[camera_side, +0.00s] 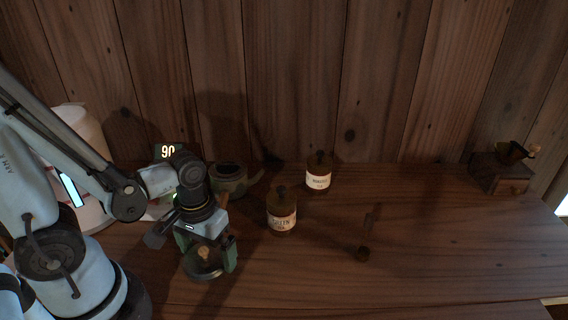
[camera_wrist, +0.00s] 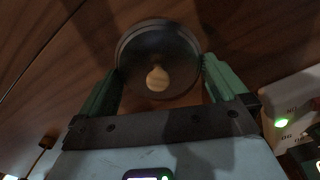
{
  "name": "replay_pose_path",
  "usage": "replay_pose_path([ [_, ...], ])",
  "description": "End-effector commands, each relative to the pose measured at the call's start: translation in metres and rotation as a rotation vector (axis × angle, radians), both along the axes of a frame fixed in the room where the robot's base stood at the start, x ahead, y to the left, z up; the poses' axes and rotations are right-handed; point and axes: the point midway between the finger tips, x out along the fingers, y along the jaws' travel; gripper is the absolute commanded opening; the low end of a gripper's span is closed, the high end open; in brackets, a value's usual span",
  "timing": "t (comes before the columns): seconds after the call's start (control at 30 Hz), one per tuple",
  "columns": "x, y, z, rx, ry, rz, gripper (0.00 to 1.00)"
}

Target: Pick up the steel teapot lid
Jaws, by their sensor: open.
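The steel teapot lid (camera_side: 206,272) is a round, dark grey disc with a pale wooden knob. It lies on the wooden table at the front, below my gripper (camera_side: 210,262). In the wrist view the lid (camera_wrist: 158,44) sits knob up between the green fingertips of my gripper (camera_wrist: 160,84). The fingers are open, one on each side of the lid, and its near edge reaches between them. I cannot tell whether either finger touches the rim. A dark round pot with an open top (camera_side: 229,186) stands behind my gripper, partly hidden by my arm.
Two labelled canisters, one nearer (camera_side: 282,222) and one farther back (camera_side: 318,180), stand right of my gripper. A small dark scoop (camera_side: 362,254) lies farther right. A wooden grinder (camera_side: 498,175) is at the far right. A lit number display (camera_side: 168,151) stands behind my arm. The front right table is clear.

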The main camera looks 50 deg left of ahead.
Motion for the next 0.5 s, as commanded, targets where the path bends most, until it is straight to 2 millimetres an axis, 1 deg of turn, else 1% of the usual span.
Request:
replay_pose_path([
  [0.03, -0.0001, 0.0, 0.0001, 0.0, 0.0, 0.0, 1.0],
  [0.07, -0.0001, 0.0, 0.0001, 0.0, 0.0, 0.0, 0.97],
  [0.1, -0.0001, 0.0, 0.0001, 0.0, 0.0, 0.0, 0.91],
  [0.27, -0.0001, 0.0, 0.0001, 0.0, 0.0, 0.0, 0.66],
  [0.5, -0.0001, 0.0, 0.0003, 0.0, 0.0, 0.0, 0.66],
])
